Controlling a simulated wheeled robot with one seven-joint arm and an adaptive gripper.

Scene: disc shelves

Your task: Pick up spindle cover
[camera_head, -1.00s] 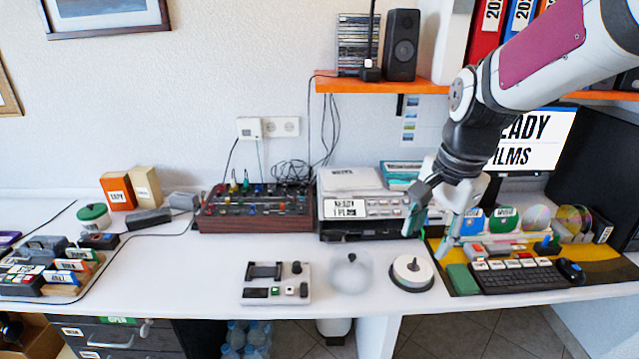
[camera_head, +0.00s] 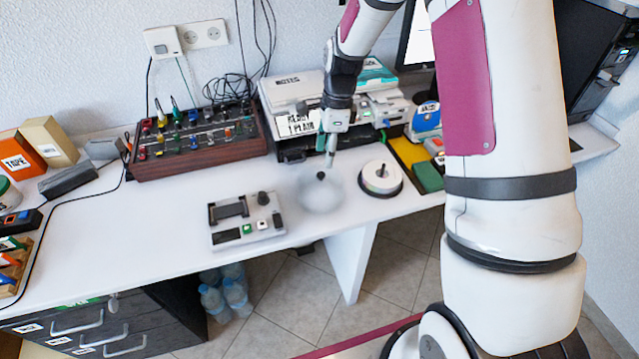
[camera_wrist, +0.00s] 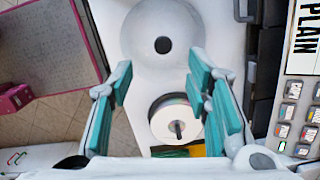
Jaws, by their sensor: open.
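The spindle cover (camera_head: 318,196) is a clear, frosted dome with a dark knob on top. It stands on the white desk (camera_head: 150,225), left of the disc spindle (camera_head: 382,176), a white disc stack on a black base. My gripper (camera_head: 330,160) is open and empty, just above and behind the cover's knob. In the wrist view the cover (camera_wrist: 145,22) lies at the top centre, beyond my fingertips, with its knob in line with the gap between my open teal-padded fingers (camera_wrist: 161,67). The disc spindle shows between the fingers in the wrist view (camera_wrist: 165,125).
A small grey control panel (camera_head: 246,220) sits left of the cover. A wood-sided mixer (camera_head: 195,150) and a printer-like device (camera_head: 300,140) stand behind. The desk's front edge is close in front of the cover. My arm hides the desk's right part.

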